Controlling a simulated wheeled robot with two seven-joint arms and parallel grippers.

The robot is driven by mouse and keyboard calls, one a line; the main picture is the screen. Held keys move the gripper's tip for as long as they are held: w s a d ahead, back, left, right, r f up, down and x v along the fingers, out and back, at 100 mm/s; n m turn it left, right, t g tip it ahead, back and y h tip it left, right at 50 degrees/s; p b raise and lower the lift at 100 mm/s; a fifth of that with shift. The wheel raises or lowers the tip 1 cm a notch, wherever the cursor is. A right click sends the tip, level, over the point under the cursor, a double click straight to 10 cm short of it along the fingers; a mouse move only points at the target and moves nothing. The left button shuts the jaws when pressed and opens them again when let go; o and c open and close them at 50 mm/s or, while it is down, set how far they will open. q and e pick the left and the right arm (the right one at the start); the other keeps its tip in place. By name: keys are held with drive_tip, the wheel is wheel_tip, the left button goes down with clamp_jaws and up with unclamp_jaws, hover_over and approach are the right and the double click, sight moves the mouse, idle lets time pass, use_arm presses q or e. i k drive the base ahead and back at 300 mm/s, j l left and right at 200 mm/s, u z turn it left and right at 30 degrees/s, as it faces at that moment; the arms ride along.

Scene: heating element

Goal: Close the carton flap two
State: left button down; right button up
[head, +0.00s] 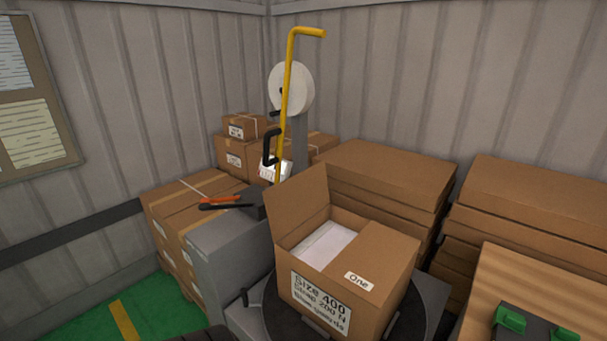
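An open carton (345,290) stands on a dark round turntable (427,310) at the lower middle of the head view. Its front face has a large label reading "Size 400". The flap on the left (298,204) stands up, tilted outward. The flap marked "One" (374,260) lies flat over the right part of the opening. White contents (324,245) show in the gap between the two flaps. No label is visible on the raised flap.
A yellow crank-shaped bar (287,100) rises behind the carton, beside a white roll (292,88). Stacked flat cardboard (385,172) lies behind right.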

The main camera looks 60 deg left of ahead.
sight(293, 201)
drive_tip(key=u, duration=1.85)
